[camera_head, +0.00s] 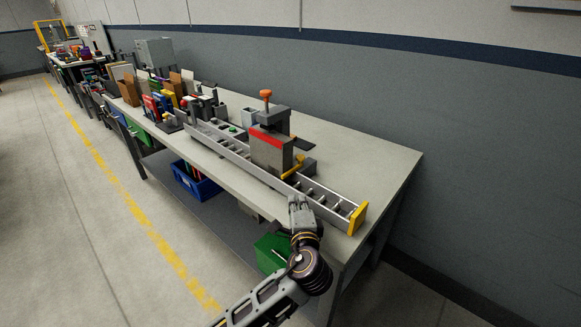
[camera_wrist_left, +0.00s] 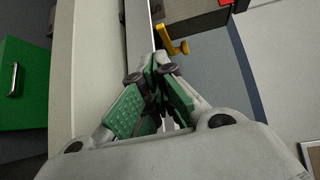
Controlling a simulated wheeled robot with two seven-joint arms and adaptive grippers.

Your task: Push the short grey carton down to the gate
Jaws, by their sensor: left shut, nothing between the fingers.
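A grey box with a red band (camera_head: 270,150), which looks like the grey carton, stands upright on the roller track (camera_head: 232,150) on the bench. A yellow angled piece (camera_head: 298,166) sits at its right side. A yellow end plate (camera_head: 357,218) closes the track's near right end; I cannot tell which yellow part is the gate. My left gripper (camera_head: 298,199) is shut and empty at the track's front side, to the right of the box and apart from it. In the left wrist view the fingertips (camera_wrist_left: 161,66) are close to the yellow piece (camera_wrist_left: 174,43). My right gripper is out of view.
A grey fixture with an orange knob (camera_head: 266,95) stands behind the box. Books and small boxes (camera_head: 160,100) crowd the bench's far end. The bench top (camera_head: 375,160) right of the track is clear. A blue crate (camera_head: 196,181) and a green box (camera_head: 272,253) sit below.

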